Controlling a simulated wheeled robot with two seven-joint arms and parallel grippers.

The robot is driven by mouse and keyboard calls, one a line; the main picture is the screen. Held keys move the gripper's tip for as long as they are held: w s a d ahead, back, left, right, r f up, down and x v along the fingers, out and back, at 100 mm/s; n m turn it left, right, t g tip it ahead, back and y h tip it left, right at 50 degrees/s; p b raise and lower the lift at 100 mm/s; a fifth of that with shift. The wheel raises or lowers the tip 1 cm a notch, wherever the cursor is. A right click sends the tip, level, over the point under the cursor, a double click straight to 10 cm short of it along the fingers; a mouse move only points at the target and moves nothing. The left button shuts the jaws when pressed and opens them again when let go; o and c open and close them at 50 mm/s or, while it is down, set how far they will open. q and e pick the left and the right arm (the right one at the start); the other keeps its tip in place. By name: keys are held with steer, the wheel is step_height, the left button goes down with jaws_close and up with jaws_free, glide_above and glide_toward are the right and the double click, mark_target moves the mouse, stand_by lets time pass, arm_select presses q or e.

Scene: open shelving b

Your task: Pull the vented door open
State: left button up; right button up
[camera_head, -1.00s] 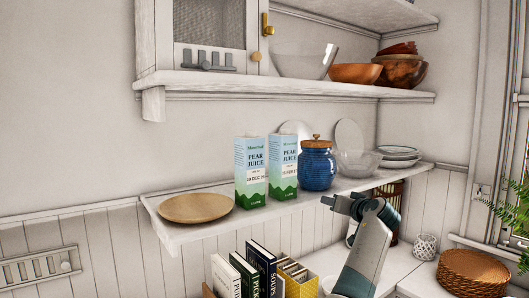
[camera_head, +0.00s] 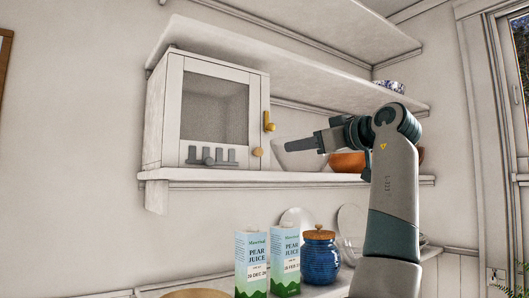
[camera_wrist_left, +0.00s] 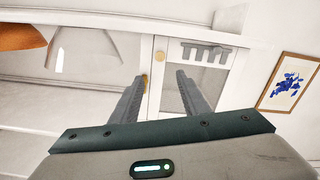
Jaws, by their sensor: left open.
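The white cabinet (camera_head: 154,118) stands on the upper shelf, and its door (camera_head: 174,105) looks shut. The door has a grey mesh panel (camera_head: 215,105), a small round yellow knob (camera_head: 258,152) at its lower right, and a brass fitting (camera_head: 268,121) above the knob. A grey comb-like piece (camera_head: 210,157) shows along its bottom. My left gripper (camera_head: 322,141) is open and empty, right of the knob and apart from it in the head view. In the left wrist view the knob (camera_wrist_left: 160,55) appears just beyond and between the spread fingers of my left gripper (camera_wrist_left: 160,76). My right gripper is not in view.
A glass bowl (camera_head: 290,157) and an orange bowl (camera_head: 346,162) stand right of the cabinet, close behind my left gripper. The lower shelf holds two juice cartons (camera_head: 251,262) and a blue jar (camera_head: 320,260). A framed picture (camera_wrist_left: 287,82) hangs on the wall.

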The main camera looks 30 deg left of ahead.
arm_select(q)
steer(key=p, duration=0.8)
glide_toward(260, 151)
steer(key=x, duration=0.6)
steer(key=shift+w+a+r, duration=0.1)
steer(key=shift+a, duration=0.05)
steer(key=shift+x, duration=0.8)
jaws_close()
